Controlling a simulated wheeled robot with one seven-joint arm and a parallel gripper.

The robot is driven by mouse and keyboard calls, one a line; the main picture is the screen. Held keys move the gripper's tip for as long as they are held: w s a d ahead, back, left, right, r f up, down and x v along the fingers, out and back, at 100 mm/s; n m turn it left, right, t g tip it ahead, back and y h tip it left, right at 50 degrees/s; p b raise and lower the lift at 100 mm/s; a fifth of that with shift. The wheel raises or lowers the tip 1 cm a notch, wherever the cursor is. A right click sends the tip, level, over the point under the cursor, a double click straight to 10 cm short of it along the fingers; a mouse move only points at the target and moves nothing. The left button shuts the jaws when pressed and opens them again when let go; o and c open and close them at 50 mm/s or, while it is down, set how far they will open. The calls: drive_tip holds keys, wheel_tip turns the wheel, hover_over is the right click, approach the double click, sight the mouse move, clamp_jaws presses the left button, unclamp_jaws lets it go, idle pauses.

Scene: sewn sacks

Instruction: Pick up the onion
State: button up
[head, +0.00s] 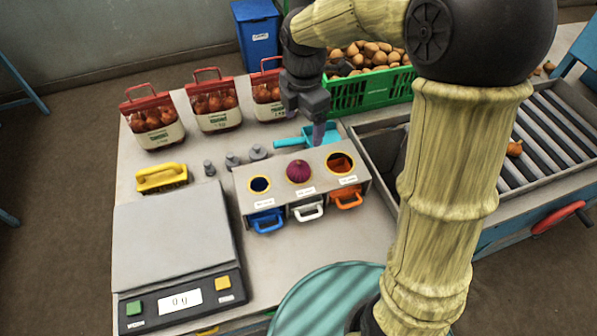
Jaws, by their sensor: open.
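A purple-red onion (299,170) sits in the middle round hole of a grey box (327,181) with three yellow-rimmed holes. My gripper (318,132) is above and behind the box, pointing down, to the upper right of the onion in the picture and apart from it. Its jaws are open, with nothing seen between them. Another brownish onion (514,148) lies on the roller conveyor (535,125) at the right.
Blue, white and orange handles (346,199) stick out from the box front. A teal scoop (292,143) lies behind it. Weights (232,159), a yellow brush (161,177) and a scale (170,240) stand left. Bagged onions (216,104) and a green crate (372,91) are behind.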

sight(299, 162)
drive_tip(key=shift+w+a+r+n, duration=0.15)
drive_tip(key=shift+a+n, duration=0.2)
drive_tip(key=shift+n, duration=0.25)
drive_tip(key=shift+w+a+r+n, duration=0.15)
drive_tip(key=shift+a+n, duration=0.15)
drive_tip(key=shift+n, duration=0.3)
drive_tip(key=shift+f, duration=0.1)
wheel_tip(299, 162, down, 12)
drive_tip(key=shift+f+p, duration=0.1)
drive_tip(key=shift+p, duration=0.85)
drive_tip(key=shift+s+f+p, duration=0.1)
drive_tip(key=shift+f+p, duration=0.2)
drive_tip(key=shift+f, duration=0.15)
wheel_tip(299, 162, down, 4)
drive_tip(key=shift+d+f+p, duration=0.1)
drive_tip(key=shift+p, duration=0.55)
